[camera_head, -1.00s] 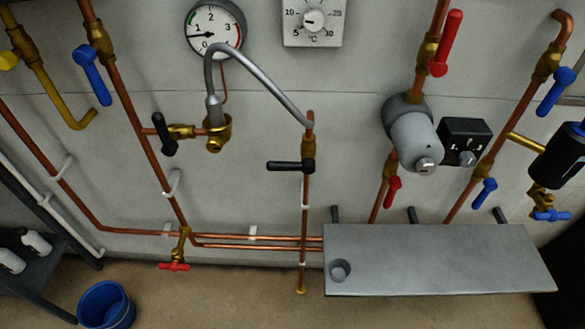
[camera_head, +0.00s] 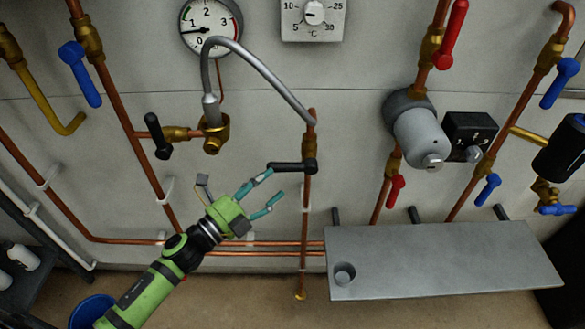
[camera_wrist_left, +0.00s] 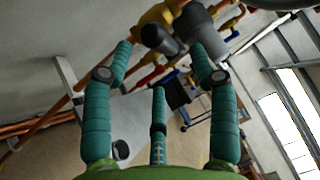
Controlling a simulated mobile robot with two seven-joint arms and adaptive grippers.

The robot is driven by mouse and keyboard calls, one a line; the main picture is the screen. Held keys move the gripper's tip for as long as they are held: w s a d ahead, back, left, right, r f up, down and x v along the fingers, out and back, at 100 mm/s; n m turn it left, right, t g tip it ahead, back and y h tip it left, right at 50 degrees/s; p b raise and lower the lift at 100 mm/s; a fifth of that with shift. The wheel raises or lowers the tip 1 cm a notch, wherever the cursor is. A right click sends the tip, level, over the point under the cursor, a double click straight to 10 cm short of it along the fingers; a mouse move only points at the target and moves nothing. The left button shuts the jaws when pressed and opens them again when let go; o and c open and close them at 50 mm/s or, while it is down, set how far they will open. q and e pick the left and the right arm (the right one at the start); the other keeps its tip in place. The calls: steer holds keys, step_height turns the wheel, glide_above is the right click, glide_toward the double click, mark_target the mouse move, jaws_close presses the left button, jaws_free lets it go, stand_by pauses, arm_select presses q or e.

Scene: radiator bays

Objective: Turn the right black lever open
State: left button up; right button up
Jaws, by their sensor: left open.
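The right black lever (camera_head: 288,166) lies level, pointing left from its brass valve (camera_head: 309,147) on a vertical copper pipe. The left black lever (camera_head: 157,136) stands steeply at the side valve below the gauge. My left gripper (camera_head: 276,184) is open, with teal fingers just below and left of the right lever's free end. One finger looks very near the lever; I cannot tell if they touch. In the left wrist view the fingers are spread around empty space, and I cannot pick out the lever for sure. My right gripper is out of view.
A grey braided hose (camera_head: 262,70) arches from the side valve to the pipe top above the right lever. A blue bucket (camera_head: 88,310) stands on the floor at lower left.

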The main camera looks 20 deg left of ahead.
mark_target(284, 169)
arm_select(q)
steer(key=p+x, duration=0.1)
steer(key=x, duration=0.5)
steer(key=shift+w, duration=0.2)
jaws_close()
